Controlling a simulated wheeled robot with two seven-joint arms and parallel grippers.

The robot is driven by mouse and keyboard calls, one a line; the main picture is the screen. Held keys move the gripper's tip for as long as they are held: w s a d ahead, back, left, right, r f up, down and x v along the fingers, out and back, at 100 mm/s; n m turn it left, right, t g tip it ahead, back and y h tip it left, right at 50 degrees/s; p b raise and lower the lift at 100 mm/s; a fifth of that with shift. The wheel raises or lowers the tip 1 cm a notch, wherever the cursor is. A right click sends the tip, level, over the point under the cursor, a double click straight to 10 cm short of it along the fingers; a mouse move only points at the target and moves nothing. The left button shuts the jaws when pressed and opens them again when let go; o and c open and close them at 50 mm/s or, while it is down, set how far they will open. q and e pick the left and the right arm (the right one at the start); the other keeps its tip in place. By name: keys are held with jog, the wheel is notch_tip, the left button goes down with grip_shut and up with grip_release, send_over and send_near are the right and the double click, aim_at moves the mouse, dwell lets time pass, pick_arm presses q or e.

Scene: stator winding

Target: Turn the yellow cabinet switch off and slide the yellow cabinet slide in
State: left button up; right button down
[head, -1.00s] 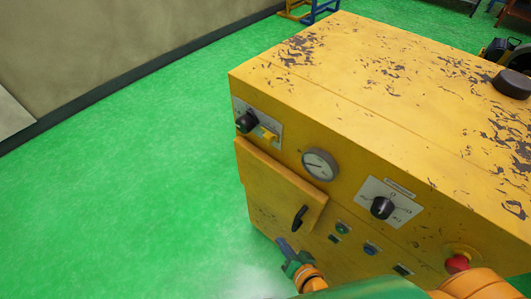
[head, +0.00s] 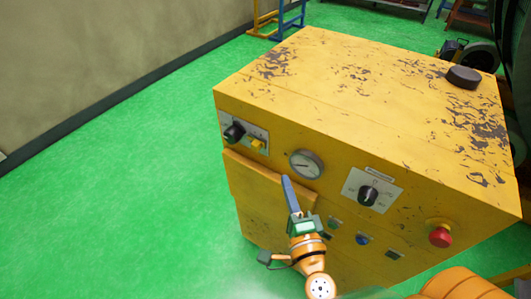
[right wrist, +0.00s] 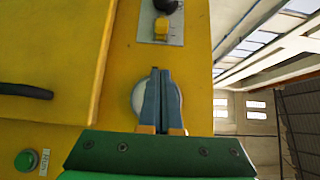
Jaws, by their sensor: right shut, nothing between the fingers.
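The yellow cabinet (head: 330,95) stands in front of me. In the head view, a plate at its front left carries a black rotary knob (head: 234,132) and a small yellow piece (head: 258,144). A second black rotary switch (head: 368,195) sits on a white plate to the right. My right gripper (head: 286,181) is shut and empty, its blue fingers over the door panel, just below left of the gauge. In the right wrist view, the shut fingers (right wrist: 160,72) overlap the gauge; the yellow piece (right wrist: 161,27) and black knob (right wrist: 166,5) lie beyond the tips. Contact cannot be told. My left gripper is not in view.
A round gauge (head: 306,164) sits right of the knob plate. The door panel (head: 262,185) has a black handle (right wrist: 26,91). A red button (head: 440,236) is at the right front. Green floor (head: 120,200) is clear at left; a wall runs behind.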

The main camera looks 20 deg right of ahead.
jog(key=p, duration=0.2)
send_near(263, 145)
jog(key=w+d, duration=0.3)
jog(key=shift+w, duration=0.2)
jog(key=shift+w+a+f+b, duration=0.15)
jog(key=shift+w+a+b, duration=0.2)
jog(key=shift+w+a, duration=0.9)
jog(key=shift+w, duration=0.15)
